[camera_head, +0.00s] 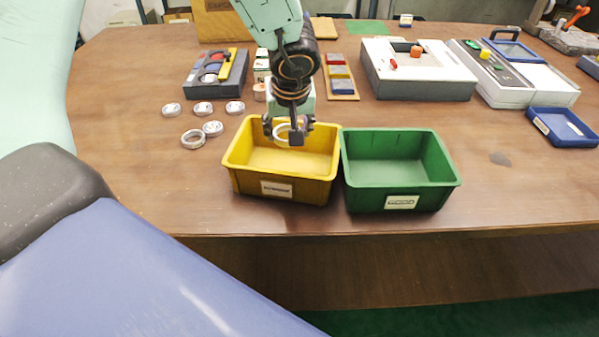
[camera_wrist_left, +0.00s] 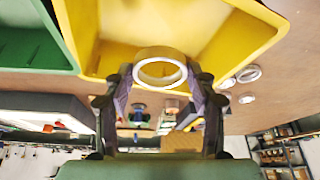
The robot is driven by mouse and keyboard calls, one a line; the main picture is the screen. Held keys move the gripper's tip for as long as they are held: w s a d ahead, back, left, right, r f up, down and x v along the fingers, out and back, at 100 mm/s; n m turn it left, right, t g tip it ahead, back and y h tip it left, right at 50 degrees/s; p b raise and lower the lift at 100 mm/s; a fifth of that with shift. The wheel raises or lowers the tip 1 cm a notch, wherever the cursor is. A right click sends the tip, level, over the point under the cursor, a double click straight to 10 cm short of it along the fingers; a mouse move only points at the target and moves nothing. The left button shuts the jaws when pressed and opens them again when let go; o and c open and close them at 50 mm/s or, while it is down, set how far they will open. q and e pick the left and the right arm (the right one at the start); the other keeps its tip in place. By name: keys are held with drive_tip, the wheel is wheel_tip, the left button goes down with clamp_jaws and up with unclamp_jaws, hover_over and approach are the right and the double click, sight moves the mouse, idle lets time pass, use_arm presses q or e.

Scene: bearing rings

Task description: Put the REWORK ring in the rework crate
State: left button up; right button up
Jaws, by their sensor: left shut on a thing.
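My left gripper (camera_head: 289,130) is shut on a pale metal ring (camera_head: 282,132) and holds it over the yellow crate (camera_head: 310,185). In the left wrist view the ring (camera_wrist_left: 160,66) sits between the two fingers of the left gripper (camera_wrist_left: 160,78), with the yellow crate (camera_wrist_left: 215,40) behind it. The yellow crate carries a label on its front that is too small to read surely. The green crate (camera_head: 405,170) stands to its right and looks empty. My right gripper is not in view.
Several loose rings (camera_head: 193,139) lie on the brown table (camera_head: 130,180) left of the yellow crate. A dark tray with a yellow tool (camera_head: 230,65) stands behind them. A grey device (camera_head: 420,85) and a blue tray (camera_head: 562,127) are at the right.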

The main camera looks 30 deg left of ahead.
use_arm(q)
drive_tip(key=shift+s+a+f, duration=0.15)
drive_tip(key=shift+a+f, duration=0.1)
drive_tip(key=shift+f, duration=0.05)
wheel_tip(320, 180, down, 6)
drive_tip(key=b, duration=0.4)
drive_tip(key=shift+r+b, duration=0.2)
drive_tip(key=shift+b, duration=0.2)
drive_tip(key=shift+a+f, duration=0.2)
drive_tip(key=shift+f, duration=0.05)
drive_tip(key=f+b, duration=0.3)
drive_tip(key=shift+d+f, duration=0.2)
drive_tip(key=shift+f, duration=0.1)
drive_tip(key=shift+a+r, duration=0.1)
drive_tip(key=shift+r, duration=0.05)
